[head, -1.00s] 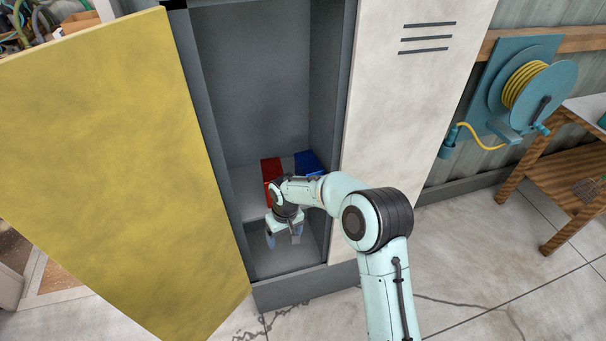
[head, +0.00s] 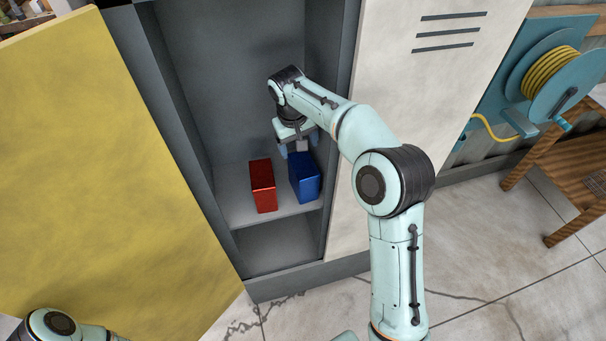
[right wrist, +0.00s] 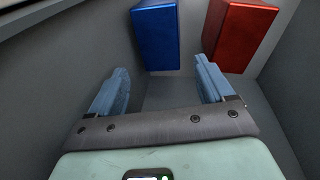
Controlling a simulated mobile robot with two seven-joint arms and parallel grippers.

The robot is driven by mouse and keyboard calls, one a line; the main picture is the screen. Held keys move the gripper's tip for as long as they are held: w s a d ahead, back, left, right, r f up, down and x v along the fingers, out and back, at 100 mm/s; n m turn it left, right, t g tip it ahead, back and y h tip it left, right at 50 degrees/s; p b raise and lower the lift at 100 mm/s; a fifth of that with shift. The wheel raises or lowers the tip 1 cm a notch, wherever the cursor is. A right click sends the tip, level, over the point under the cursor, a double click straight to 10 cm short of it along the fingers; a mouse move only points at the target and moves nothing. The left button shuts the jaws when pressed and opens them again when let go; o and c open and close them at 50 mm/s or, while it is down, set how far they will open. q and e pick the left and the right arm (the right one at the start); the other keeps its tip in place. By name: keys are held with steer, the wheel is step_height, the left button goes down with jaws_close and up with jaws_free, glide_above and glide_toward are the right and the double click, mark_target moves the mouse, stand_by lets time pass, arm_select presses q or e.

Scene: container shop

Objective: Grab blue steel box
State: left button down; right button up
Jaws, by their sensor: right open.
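The blue steel box (head: 304,178) stands upright on the locker shelf, at the right of a red box (head: 263,186). My right gripper (head: 297,150) is inside the locker, above and behind the blue box in the head view, open and empty. In the right wrist view, its two blue fingers (right wrist: 163,86) are spread apart. The blue box (right wrist: 157,38) lies ahead of them, its near end close to the gap between the fingertips; the red box (right wrist: 240,36) is to its right. My left arm shows only at the bottom left, its gripper out of view.
The shelf (head: 236,212) sits between the locker's grey side walls. A yellow door (head: 100,150) stands open on the left and a closed white door (head: 400,110) is on the right. A hose reel (head: 550,80) and wooden table (head: 565,170) are further right.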

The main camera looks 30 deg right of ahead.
glide_above(303, 164)
steer(key=a, duration=0.1)
steer(key=f, duration=0.4)
steer(key=shift+s+a+f, duration=0.1)
steer(key=shift+s+f, duration=0.2)
steer(key=shift+s, duration=0.05)
steer(key=shift+w+f, duration=0.15)
steer(key=shift+f, duration=0.35)
steer(key=shift+w+d+f, duration=0.1)
steer(key=shift+d+f, duration=0.15)
steer(key=shift+f, duration=0.9)
steer(key=shift+w+d+f, duration=0.1)
steer(key=shift+d+f, duration=0.1)
steer(key=shift+f, duration=0.95)
jaws_close()
steer(key=shift+r, duration=0.1)
